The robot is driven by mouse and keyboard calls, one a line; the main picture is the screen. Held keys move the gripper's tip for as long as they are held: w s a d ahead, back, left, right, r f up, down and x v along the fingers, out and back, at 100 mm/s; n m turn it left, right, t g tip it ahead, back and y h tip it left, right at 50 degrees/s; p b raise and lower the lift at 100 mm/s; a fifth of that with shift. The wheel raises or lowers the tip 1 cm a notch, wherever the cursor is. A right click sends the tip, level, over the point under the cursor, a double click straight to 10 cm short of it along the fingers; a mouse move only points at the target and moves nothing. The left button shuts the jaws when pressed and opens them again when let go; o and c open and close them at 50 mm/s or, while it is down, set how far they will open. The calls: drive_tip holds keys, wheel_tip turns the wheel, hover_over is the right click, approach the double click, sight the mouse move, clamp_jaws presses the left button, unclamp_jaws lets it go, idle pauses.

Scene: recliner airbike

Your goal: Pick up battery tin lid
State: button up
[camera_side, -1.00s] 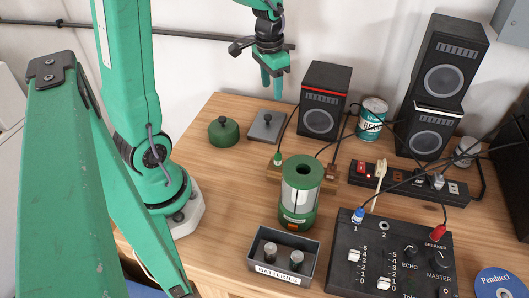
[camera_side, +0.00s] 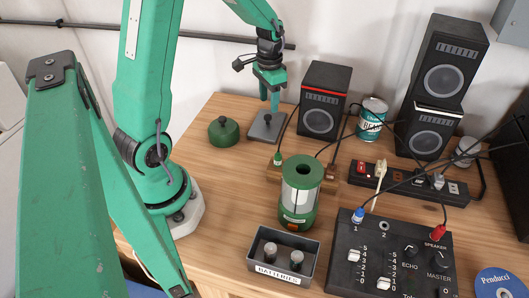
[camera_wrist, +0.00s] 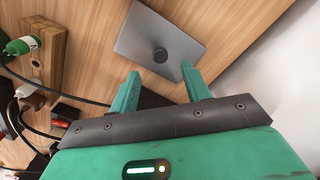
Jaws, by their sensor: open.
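The battery tin lid (camera_side: 258,134) is a flat grey square plate with a dark round knob, lying on the wooden table at the back. In the wrist view the lid (camera_wrist: 142,32) lies just beyond my fingertips, its knob (camera_wrist: 160,55) roughly centred between them. My gripper (camera_side: 269,104) is open and points down over the lid; its fingers also show apart in the wrist view (camera_wrist: 160,70). In the side view the fingers partly overlap the lid's knob. I cannot tell whether they touch the lid.
A green knobbed cap (camera_side: 223,132) sits left of the lid, and a speaker (camera_side: 324,100) stands close on its right with a cable between. A green lantern (camera_side: 299,195) and the open batteries tin (camera_side: 258,283) stand nearer the front. The wall is behind.

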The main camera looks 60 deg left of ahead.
sight(268, 116)
drive_tip(key=shift+s+f, duration=0.15)
drive_tip(key=shift+f, duration=2.45)
clamp_jaws()
drive_tip(key=shift+r, duration=0.2)
wheel_tip(268, 116, up, 10)
drive_tip(key=shift+f, duration=0.15)
